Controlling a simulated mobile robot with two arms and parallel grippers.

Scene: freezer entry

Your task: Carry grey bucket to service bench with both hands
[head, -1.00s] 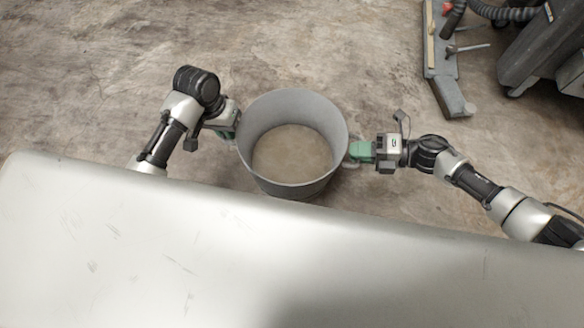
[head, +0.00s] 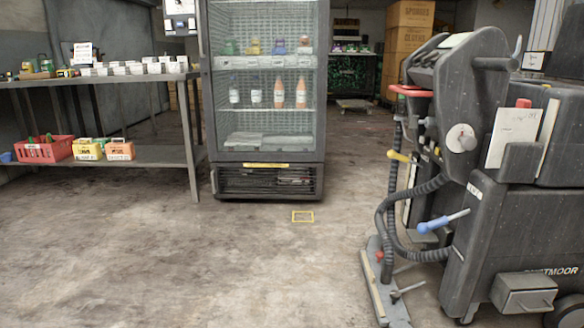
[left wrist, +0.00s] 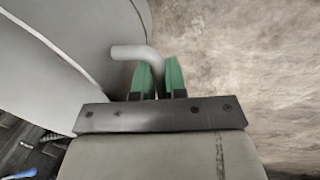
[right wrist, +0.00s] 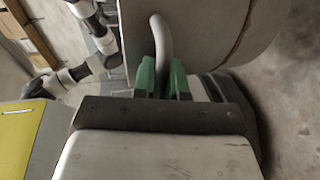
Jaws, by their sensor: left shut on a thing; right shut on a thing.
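The grey bucket is out of the head view; its grey wall shows in the left wrist view (left wrist: 95,60) and in the right wrist view (right wrist: 205,30). My left gripper (left wrist: 158,80) has its green fingers shut around a curved grey handle (left wrist: 135,52) on the bucket's side. My right gripper (right wrist: 162,80) has its green fingers shut on the other curved handle (right wrist: 163,38). The bucket's inside is hidden. A metal bench with shelves (head: 100,77) stands at the left in the head view; I cannot tell whether it is the service bench.
A glass-door cabinet with bottles (head: 268,90) stands ahead. A large dark floor machine (head: 530,200) with a hose and a low foot blocks the right. The concrete floor at centre and left is clear.

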